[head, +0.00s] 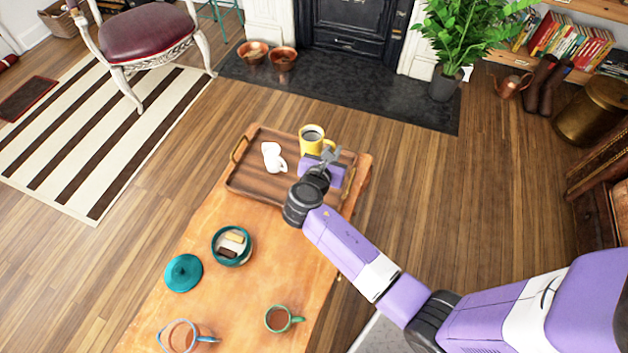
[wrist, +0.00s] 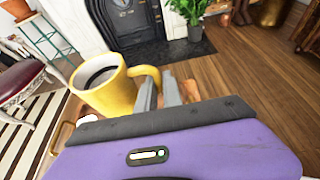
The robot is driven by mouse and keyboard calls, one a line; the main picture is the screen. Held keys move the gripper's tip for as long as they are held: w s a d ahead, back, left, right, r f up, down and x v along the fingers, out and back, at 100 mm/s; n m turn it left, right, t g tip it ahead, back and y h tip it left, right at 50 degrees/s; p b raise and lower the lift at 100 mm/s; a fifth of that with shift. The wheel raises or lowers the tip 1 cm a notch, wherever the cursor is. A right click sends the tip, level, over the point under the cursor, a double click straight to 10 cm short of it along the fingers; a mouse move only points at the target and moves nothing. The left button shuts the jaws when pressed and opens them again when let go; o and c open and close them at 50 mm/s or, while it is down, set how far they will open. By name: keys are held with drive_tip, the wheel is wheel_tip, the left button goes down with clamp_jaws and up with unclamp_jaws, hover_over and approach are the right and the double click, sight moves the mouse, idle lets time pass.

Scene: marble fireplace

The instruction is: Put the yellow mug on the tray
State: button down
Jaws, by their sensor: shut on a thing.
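The yellow mug (head: 312,140) is upright with dark contents, over the back right part of the wooden tray (head: 243,187) in the head view. I cannot tell whether its base touches the tray. My gripper (head: 328,156) is shut on the mug's handle, at its right side. In the wrist view, the mug (wrist: 105,90) stands left of my gripper fingers (wrist: 160,95), which are at the handle. My purple gripper body hides the near right part of the tray. A white mug or jug (head: 271,156) is on the tray, left of the yellow mug.
The tray is at the far end of an orange-brown wooden table (head: 255,290). The tray's left front part is clear.

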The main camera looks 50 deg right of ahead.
wheel_tip(320, 180, down, 18)
drive_tip(key=b, duration=0.5)
drive_tip(key=shift+r+b, duration=0.1)
drive_tip(key=shift+b, duration=0.25)
drive_tip(key=c, duration=1.5)
unclamp_jaws()
drive_tip(key=p+v, duration=0.2)
drive_tip(key=v, duration=1)
drive_tip(key=shift+a+p, duration=0.1)
drive_tip(key=shift+p, duration=0.2)
